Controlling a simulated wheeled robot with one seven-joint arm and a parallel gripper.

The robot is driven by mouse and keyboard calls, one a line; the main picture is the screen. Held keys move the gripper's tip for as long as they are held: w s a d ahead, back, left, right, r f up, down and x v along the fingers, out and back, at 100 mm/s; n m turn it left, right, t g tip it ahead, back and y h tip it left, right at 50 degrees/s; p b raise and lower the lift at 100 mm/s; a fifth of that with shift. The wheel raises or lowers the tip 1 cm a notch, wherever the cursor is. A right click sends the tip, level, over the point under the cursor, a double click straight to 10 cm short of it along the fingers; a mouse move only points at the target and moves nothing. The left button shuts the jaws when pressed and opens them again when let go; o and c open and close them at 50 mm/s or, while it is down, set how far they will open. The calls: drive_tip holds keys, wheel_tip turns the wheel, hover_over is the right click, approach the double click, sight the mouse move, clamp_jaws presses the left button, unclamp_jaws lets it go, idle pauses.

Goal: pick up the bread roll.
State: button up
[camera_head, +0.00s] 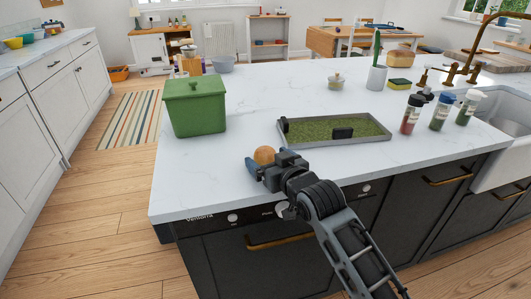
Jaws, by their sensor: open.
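The bread roll (264,155) is a small round orange-brown thing on the white countertop, near its front edge. My gripper (259,164) is open at the roll, with a bluish-grey finger showing at the roll's left and the dark gripper body at its right. The lower part of the roll is hidden behind my gripper. I cannot tell whether the fingers touch the roll.
A green lidded bin (195,108) stands left of the roll. A shallow grey tray with a green floor (362,128) lies to the right. Several spice jars (439,112) stand by the sink (508,108). The countertop (240,108) behind the roll is clear.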

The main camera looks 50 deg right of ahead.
drive_tip(key=shift+w+d+f, duration=0.1)
drive_tip(key=shift+w+d, duration=0.1)
drive_tip(key=shift+w, duration=0.2)
drive_tip(key=c, duration=1.1)
